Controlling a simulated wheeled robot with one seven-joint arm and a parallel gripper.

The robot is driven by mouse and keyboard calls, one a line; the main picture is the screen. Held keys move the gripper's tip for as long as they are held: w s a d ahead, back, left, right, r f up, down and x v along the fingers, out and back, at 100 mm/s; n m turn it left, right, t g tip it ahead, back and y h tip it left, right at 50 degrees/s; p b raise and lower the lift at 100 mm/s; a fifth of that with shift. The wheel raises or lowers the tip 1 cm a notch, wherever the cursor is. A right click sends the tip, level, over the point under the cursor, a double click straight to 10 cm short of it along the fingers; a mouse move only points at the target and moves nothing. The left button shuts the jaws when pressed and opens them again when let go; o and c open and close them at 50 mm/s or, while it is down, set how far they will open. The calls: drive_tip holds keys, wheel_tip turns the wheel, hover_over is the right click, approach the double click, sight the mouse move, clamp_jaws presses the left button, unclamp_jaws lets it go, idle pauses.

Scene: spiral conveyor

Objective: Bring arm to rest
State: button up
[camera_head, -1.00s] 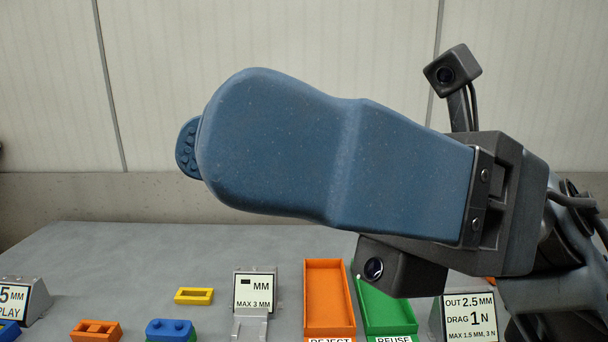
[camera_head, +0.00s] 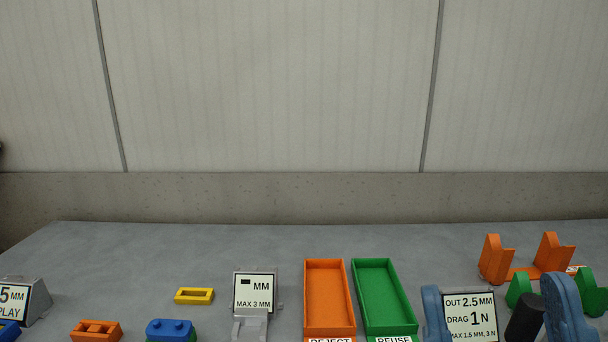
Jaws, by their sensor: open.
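My arm no longer fills the view. Two blue finger-like parts, which look like the fingers of my gripper (camera_head: 497,290), rise from the bottom edge at the lower right. They stand wide apart, one in front of the left edge of a sign and one further right. The right one shows a grooved inner side. I see nothing clasped between them. The rest of my gripper and arm is below the frame or hidden.
An orange tray (camera_head: 308,300) and a green tray (camera_head: 357,300) stand side by side. A sign (camera_head: 470,318), dark cylinder (camera_head: 525,318) and orange bracket (camera_head: 524,272) are at right. A yellow frame (camera_head: 194,296), orange block (camera_head: 96,331) and blue block (camera_head: 171,331) lie left. The rear table is clear.

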drive_tip(key=s+d+f+m+g+h, duration=0.2)
drive_tip(key=s+f+g, duration=0.4)
drive_tip(key=s+f, duration=0.4)
drive_tip(key=s+d+f+m+g+h, duration=0.2)
drive_tip(key=s+d+f+m+g, duration=0.3)
drive_tip(key=s+f, duration=0.5)
wheel_tip(320, 180, down, 4)
drive_tip(key=shift+s+d+f+g, duration=0.1)
drive_tip(key=shift+s+d+g, duration=0.25)
drive_tip(key=shift+d+g, duration=0.9)
